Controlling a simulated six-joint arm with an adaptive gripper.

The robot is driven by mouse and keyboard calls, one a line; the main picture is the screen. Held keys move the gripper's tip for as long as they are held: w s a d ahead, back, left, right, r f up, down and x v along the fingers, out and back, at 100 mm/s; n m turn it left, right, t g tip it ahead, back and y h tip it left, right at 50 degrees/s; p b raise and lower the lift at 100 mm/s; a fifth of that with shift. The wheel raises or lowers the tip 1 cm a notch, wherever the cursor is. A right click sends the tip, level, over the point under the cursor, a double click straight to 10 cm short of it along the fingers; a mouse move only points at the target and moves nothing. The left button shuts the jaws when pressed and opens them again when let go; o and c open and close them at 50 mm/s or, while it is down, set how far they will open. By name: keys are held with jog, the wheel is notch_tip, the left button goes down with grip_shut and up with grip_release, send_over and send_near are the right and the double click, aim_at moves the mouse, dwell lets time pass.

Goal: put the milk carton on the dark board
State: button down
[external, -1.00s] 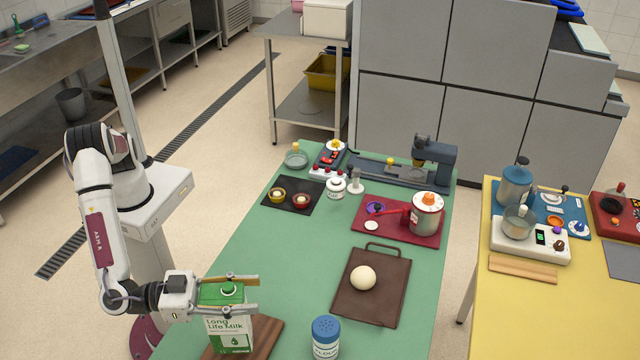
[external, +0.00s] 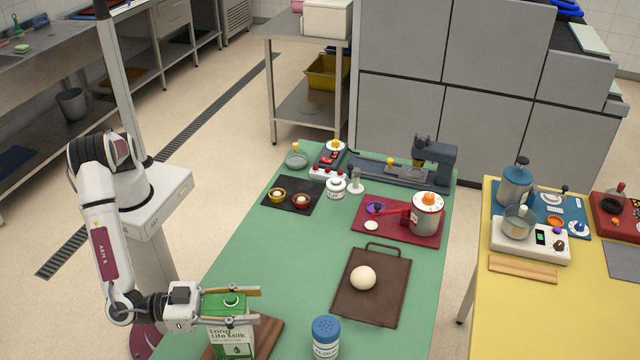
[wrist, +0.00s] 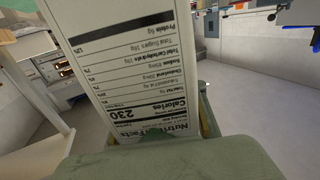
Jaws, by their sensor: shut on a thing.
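The milk carton (external: 228,338) is white with a green top and "Long Life Milk" on its front. It stands upright at the near end of the green table in the external view. My gripper (external: 256,304) is shut on its upper part, with one finger on each side. A dark brown wooden board (external: 266,337) lies below and behind the carton, partly hidden by it. I cannot tell whether the carton's base touches the board. In the wrist view the carton's nutrition panel (wrist: 130,70) fills the middle, upside down.
A blue-capped shaker (external: 326,338) stands right of the board. A brown handled tray (external: 390,305) holds a pale ball (external: 363,278). Farther back are a red mat (external: 370,233) with a pot and a black mat (external: 282,205) with small cups. The green table's left-middle is clear.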

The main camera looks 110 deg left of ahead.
jog(key=c, duration=1.2)
grip_release()
jog(key=shift+f, duration=0.1)
jog(key=shift+s+d, duration=0.2)
jog(key=shift+s, duration=0.25)
jog(key=v, duration=1.1)
